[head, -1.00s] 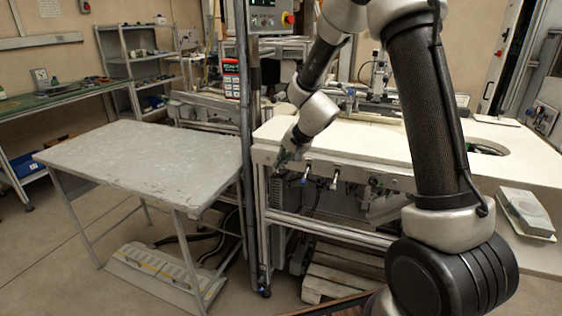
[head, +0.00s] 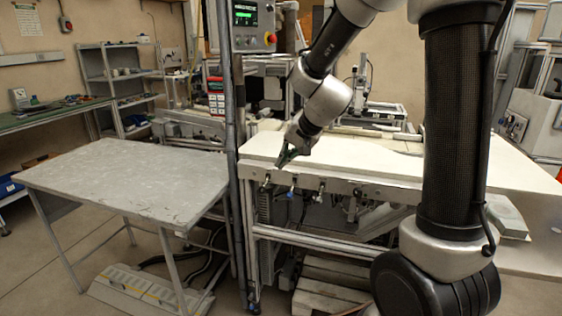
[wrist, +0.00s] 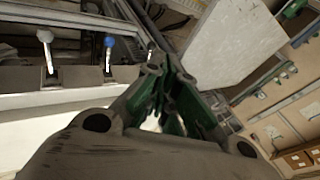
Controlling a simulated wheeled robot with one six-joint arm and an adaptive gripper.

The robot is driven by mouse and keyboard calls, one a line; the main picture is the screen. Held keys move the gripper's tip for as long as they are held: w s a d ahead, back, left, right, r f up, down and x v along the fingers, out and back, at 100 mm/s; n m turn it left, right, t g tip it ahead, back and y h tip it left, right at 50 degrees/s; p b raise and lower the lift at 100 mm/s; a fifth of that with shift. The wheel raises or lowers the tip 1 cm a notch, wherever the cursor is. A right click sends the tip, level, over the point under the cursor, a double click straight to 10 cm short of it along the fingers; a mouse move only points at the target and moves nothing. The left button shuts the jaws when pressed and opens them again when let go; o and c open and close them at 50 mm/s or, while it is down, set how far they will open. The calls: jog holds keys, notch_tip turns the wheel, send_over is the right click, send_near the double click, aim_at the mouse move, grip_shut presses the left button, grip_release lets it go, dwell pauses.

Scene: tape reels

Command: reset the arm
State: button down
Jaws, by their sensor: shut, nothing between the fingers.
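My gripper (head: 286,157) is at the front edge of the white-topped bench (head: 350,150) in the head view, pointing down and to the left. In the wrist view its green-padded fingers (wrist: 172,112) are together, with nothing held between them. My arm reaches in from the right of the head view and bends down to the gripper.
A grey table (head: 115,180) stands at the left, its top bare. A metal post (head: 232,150) rises between it and the bench, with a control panel (head: 250,25) on top.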

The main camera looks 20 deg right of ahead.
dwell(0.3)
jog(key=s+d+f+n+g, duration=0.1)
jog(key=s+f+n+g, duration=0.15)
jog(key=s, duration=0.55)
jog(key=s+d+r+n+h, duration=0.1)
jog(key=s+d+r, duration=0.2)
jog(key=s, duration=0.4)
jog(key=s+d+r+n+h, duration=0.1)
jog(key=s+d+r, duration=0.3)
jog(key=s, duration=0.3)
jog(key=s+d+r+n+h, duration=0.2)
jog(key=s+d+r, duration=0.1)
jog(key=s, duration=0.4)
jog(key=shift+d+r+t, duration=0.3)
jog(key=shift+r+t, duration=0.15)
jog(key=shift+r, duration=0.05)
